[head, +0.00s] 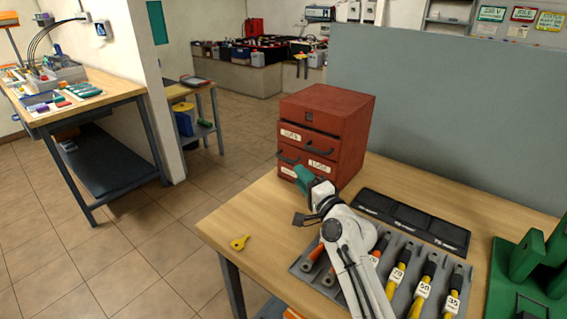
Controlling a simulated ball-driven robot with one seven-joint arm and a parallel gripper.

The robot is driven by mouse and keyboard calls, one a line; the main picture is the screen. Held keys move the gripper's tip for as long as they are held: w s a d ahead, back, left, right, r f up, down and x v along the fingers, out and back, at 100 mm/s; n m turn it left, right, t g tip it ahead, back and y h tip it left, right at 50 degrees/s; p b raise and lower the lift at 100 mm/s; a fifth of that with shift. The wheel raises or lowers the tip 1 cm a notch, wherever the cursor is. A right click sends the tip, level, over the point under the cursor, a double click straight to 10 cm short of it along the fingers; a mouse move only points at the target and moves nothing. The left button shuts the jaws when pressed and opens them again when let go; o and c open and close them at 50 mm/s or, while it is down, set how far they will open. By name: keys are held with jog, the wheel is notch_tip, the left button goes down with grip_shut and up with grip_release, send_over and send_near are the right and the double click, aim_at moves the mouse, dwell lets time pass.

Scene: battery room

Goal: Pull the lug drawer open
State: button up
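A red drawer cabinet (350,130) stands at the back of the wooden bench. Its front carries white labels and dark bar handles. The label that seems to read LUGS (319,166) is on the lower right part of the front, with a dark handle (318,150) just above it. All drawers look shut. My gripper (303,219) is low in front of the cabinet, over the bench and apart from the handles. Its dark fingers are small and partly merged with the wrist, so I cannot tell their opening. My arm hides part of the cabinet's lowest front.
A yellow key-like tag (239,242) lies near the bench's left edge. A grey tray of yellow- and orange-handled tools (398,275) lies under and beside my arm. A green stand (530,265) is at far right. A grey partition (450,120) rises behind.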

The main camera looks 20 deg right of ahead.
aim_at(284, 159)
jog(key=shift+b+x, duration=2.25)
jog(key=shift+x, duration=2.9)
jog(key=shift+c, duration=0.3)
grip_shut()
